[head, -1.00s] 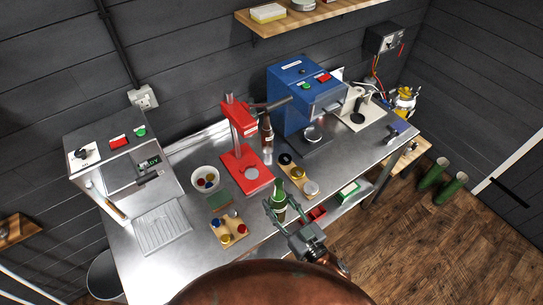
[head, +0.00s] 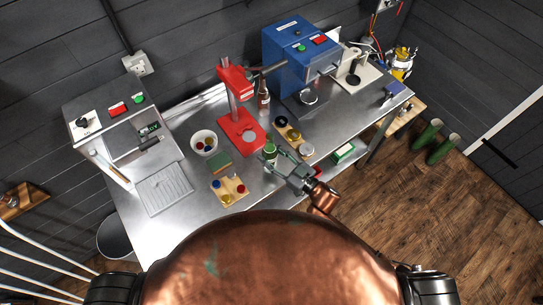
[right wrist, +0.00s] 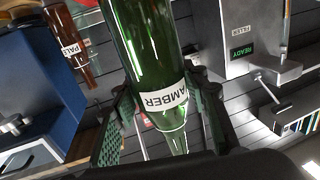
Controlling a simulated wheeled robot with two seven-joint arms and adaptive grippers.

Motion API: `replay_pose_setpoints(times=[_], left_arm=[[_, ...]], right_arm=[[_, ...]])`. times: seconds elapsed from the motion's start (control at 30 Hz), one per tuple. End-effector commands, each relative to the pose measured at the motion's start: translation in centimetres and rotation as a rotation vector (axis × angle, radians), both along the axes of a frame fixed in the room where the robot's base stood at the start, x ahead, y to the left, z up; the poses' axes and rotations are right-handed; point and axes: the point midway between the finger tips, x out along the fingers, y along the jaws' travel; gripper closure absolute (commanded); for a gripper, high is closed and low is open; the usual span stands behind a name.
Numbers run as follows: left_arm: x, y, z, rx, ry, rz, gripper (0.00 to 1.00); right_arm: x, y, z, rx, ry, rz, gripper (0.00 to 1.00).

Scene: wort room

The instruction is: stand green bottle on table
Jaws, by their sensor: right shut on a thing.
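The green bottle (head: 270,152) is between the fingers of my right gripper (head: 277,162), over the front of the steel table (head: 190,208), just right of the red press. From the head view I cannot tell whether its base touches the tabletop. In the right wrist view the green bottle (right wrist: 150,50) shows large, with a white AMBER label; my right gripper (right wrist: 160,118) is shut on it, one finger on each side. The bottle's lower end is out of that picture. My left gripper is not in view.
The red press (head: 240,128), a brown bottle (head: 263,93) and a wooden strip with round pieces (head: 293,137) stand close by. A green pad (head: 219,163), a cap board (head: 229,190) and a white bowl (head: 204,142) lie left. A blue machine (head: 300,60) stands behind.

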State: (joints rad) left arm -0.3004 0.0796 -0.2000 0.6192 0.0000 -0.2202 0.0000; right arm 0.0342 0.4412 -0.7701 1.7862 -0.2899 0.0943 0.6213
Motion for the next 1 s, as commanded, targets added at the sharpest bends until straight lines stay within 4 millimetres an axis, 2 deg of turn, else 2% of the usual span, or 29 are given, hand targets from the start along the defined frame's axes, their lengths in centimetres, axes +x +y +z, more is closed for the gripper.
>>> replay_pose_setpoints(times=[0.27, 0.5, 0.93, 0.97, 1.0], left_arm=[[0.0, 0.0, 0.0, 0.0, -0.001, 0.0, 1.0], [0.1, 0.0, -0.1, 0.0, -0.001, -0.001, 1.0], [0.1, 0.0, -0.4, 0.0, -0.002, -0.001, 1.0], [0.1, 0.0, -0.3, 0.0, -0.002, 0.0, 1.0], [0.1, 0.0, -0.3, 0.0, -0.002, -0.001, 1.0]], right_arm=[[1.5, -0.5, -1.6, 0.002, -0.003, 0.0, 1.0], [1.5, -0.5, -4.5, 0.004, -0.003, 0.001, 1.0], [1.5, -0.5, -5.1, 0.003, -0.004, 0.001, 1.0], [1.5, -0.6, -5.3, 0.001, -0.001, 0.0, 0.58], [1.4, -0.5, -5.2, 0.001, -0.001, 0.0, 0.55]])
